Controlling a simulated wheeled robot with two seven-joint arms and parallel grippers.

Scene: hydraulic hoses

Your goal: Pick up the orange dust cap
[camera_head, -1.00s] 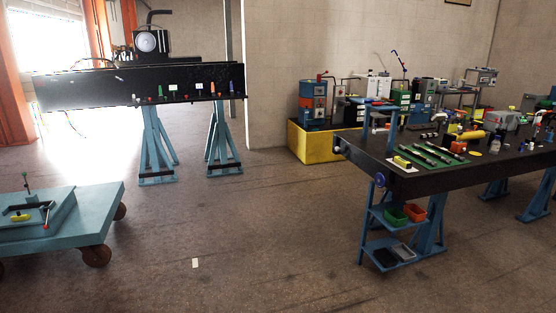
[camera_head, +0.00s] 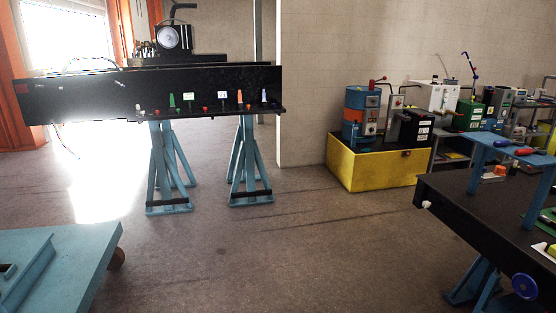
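A small orange cone-shaped piece (camera_head: 240,97), which looks like the orange dust cap, stands near the right end of the long black beam (camera_head: 90,97). Red, green, white and blue small pieces stand along the same lower edge, among them a green one (camera_head: 171,100) and a blue one (camera_head: 264,96). Two white tags show between them. The beam rests on blue trestles and is some way off across the floor. Neither of my grippers shows in the head view.
A blue cart (camera_head: 62,260) is at the lower left. A black workbench (camera_head: 470,215) with a blue stand is at the right. A yellow bin (camera_head: 372,165) with machines stands by the wall. The floor (camera_head: 270,260) between cart and workbench is clear.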

